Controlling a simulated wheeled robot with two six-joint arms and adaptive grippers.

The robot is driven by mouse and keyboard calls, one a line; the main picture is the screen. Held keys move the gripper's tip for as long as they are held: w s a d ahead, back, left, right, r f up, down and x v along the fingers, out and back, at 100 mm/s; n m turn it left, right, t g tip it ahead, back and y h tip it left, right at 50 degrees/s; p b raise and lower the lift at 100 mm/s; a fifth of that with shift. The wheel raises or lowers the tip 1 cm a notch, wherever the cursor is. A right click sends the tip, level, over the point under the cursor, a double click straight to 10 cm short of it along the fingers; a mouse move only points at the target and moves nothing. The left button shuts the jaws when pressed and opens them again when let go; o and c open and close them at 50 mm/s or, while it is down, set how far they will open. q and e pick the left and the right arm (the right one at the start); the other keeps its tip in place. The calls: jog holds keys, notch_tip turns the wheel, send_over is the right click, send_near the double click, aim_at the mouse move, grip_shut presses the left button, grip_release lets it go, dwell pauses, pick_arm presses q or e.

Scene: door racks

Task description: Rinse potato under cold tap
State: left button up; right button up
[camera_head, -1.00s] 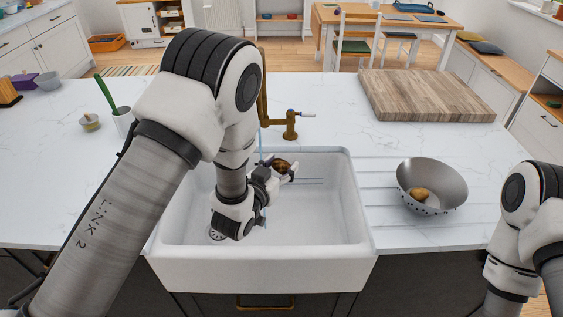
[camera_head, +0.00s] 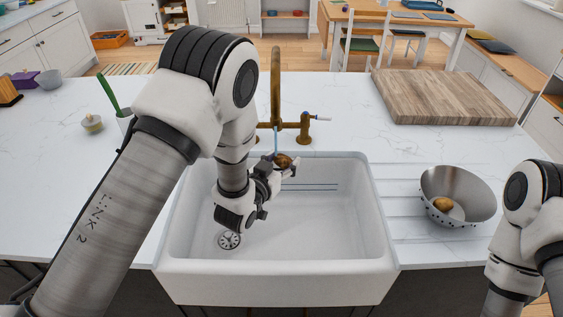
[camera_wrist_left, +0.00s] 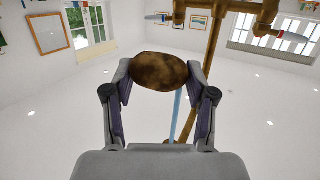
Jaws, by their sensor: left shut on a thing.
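My left gripper (camera_head: 276,164) is shut on a brown potato (camera_head: 284,161) over the back of the white sink (camera_head: 345,225). In the left wrist view the potato (camera_wrist_left: 159,72) sits between the two fingers. The brass tap (camera_head: 276,90) stands behind the sink, and a thin blue water stream (camera_head: 275,140) runs from it. In the left wrist view the stream (camera_wrist_left: 176,115) meets the potato's edge; I cannot tell whether it wets the potato. My right gripper is out of view.
A metal colander (camera_head: 472,183) right of the sink holds another potato (camera_head: 443,204). A wooden board (camera_head: 445,97) lies at the back right. The ribbed drainer between sink and colander is clear.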

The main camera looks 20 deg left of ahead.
pick_arm(q)
jog(key=shift+s+r, duration=0.1)
jog(key=shift+w+d, duration=0.15)
jog(key=shift+w, duration=0.05)
jog(key=shift+w+d, duration=0.3)
jog(key=shift+d, duration=0.05)
jog(key=shift+a, duration=0.1)
jog(key=shift+s+a, duration=0.4)
jog(key=shift+s, duration=0.1)
